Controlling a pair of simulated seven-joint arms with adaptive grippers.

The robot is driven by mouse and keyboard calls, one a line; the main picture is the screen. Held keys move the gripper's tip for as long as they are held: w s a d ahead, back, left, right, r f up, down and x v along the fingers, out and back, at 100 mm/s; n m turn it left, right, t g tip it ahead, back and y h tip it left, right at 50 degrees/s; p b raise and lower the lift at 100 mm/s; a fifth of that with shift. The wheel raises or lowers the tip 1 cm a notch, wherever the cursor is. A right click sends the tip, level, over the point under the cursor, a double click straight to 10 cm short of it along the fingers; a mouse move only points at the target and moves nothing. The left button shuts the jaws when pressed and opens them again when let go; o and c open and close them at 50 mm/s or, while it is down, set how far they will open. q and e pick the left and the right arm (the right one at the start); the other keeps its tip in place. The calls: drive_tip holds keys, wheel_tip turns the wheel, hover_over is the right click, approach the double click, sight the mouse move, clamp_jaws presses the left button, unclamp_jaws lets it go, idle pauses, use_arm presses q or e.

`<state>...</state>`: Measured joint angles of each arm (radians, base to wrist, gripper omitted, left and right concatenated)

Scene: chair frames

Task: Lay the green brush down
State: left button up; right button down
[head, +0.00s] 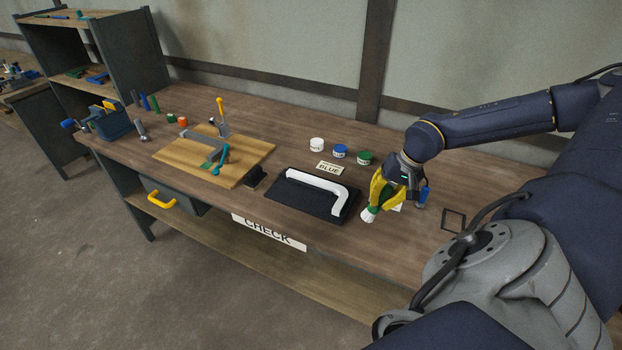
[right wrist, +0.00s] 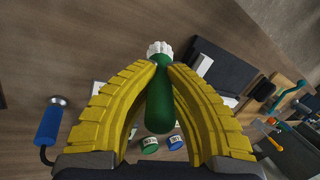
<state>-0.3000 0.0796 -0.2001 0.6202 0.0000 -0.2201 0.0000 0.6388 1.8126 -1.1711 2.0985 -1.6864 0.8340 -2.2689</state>
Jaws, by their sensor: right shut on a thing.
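The green brush (head: 370,210) is between the yellow fingers of my right gripper (head: 378,194) in the head view. Its white bristles point down and toward the front edge of the bench. In the right wrist view, the ribbed fingers (right wrist: 163,75) are shut on its green handle (right wrist: 160,108), with the white bristles beyond the fingertips. The brush appears just above the bench top; I cannot tell whether the bristles touch it. My left gripper is not in view.
A black mat (head: 283,203) with a white bent part (head: 318,184) lies left of the brush. White, blue and green pots (head: 364,157) stand behind. A blue-handled tool (right wrist: 48,124) and a small dark square frame (head: 453,219) are to the right. A wooden board (head: 240,157) holds a clamp.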

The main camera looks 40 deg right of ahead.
drive_tip(key=shift+f, duration=0.75)
drive_tip(key=c, duration=1.5)
unclamp_jaws()
drive_tip(key=shift+o, duration=0.2)
drive_tip(key=v, duration=1.2)
